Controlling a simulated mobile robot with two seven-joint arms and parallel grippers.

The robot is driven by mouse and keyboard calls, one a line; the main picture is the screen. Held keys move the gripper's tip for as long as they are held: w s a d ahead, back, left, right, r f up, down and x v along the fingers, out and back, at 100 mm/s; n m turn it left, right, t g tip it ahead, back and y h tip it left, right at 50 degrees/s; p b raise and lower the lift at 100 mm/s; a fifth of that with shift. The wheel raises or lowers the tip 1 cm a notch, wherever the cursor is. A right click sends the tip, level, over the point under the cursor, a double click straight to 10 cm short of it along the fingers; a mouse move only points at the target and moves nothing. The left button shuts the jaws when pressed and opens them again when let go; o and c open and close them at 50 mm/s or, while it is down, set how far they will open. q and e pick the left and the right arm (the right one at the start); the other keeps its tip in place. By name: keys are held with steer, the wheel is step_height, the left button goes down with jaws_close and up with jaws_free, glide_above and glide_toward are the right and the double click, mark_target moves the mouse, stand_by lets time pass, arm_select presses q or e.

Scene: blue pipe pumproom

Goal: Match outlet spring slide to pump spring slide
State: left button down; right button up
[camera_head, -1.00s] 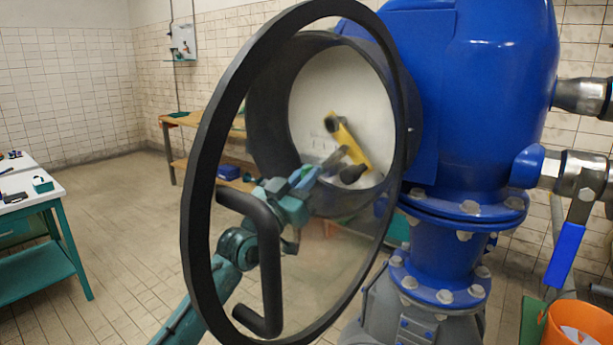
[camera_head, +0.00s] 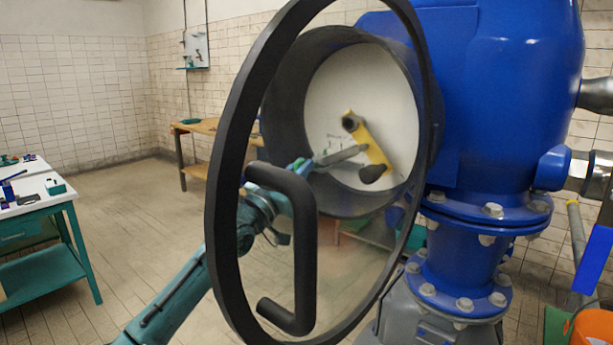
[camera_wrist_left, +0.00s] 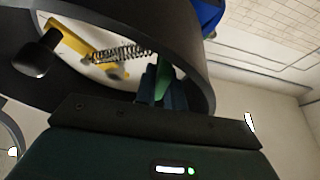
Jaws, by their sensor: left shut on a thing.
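A round black housing (camera_head: 283,118) with a pale face (camera_head: 345,82) sits on the blue pump. A yellow bar (camera_head: 376,150) with a black knob (camera_head: 372,173) lies slanted across the face. A grey coil spring (camera_head: 340,155) runs left from the bar; in the left wrist view the spring (camera_wrist_left: 120,53) shows clearly beside the yellow bar (camera_wrist_left: 72,37). My left gripper (camera_head: 302,167) reaches into the housing at the spring's left end. Its jaws (camera_wrist_left: 162,92) are shut on a small green piece (camera_wrist_left: 163,80), whose join to the spring is unclear. My right gripper is out of view.
A clear round cover with a black rim (camera_head: 222,190) and a handle (camera_head: 305,250) stands open in front of my left arm. Blue flanges and pipes (camera_head: 460,255) fill the right. A green-legged table (camera_head: 45,207) is at left, a wooden bench (camera_head: 205,126) behind. The tiled floor between is clear.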

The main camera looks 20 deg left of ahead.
arm_select(q)
steer(key=c, duration=1.5)
jaws_free()
steer(key=shift+a, duration=0.1)
steer(key=shift+s+a+f, duration=0.1)
steer(key=shift+s+f, duration=0.05)
steer(key=shift+f, duration=0.05)
steer(key=b+v, duration=0.3)
steer(key=v, duration=0.9)
steer(key=shift+s+a, duration=0.1)
steer(key=shift+s, duration=0.25)
steer(key=s+d+f+n+g+y+p, duration=0.1)
steer(key=s+d+f+g, duration=0.15)
steer(key=f, duration=0.85)
steer(key=s+d+f+g+y+p, duration=0.1)
steer(key=s+d+f+g+y, duration=0.15)
steer(key=f, duration=0.75)
steer(key=s+d+f+g, duration=0.2)
steer(key=s+f, duration=0.4)
steer(key=s+d+f+g+p, duration=0.1)
steer(key=s+d+f, duration=0.2)
steer(key=s+f, duration=0.3)
steer(key=s+d+f+g+y, duration=0.1)
steer(key=s+d+f+g, duration=0.1)
steer(key=s+f, duration=0.4)
steer(key=shift+s+d+f+g, duration=0.2)
steer(key=shift+s+d+g, duration=0.1)
steer(key=shift+s+d, duration=0.35)
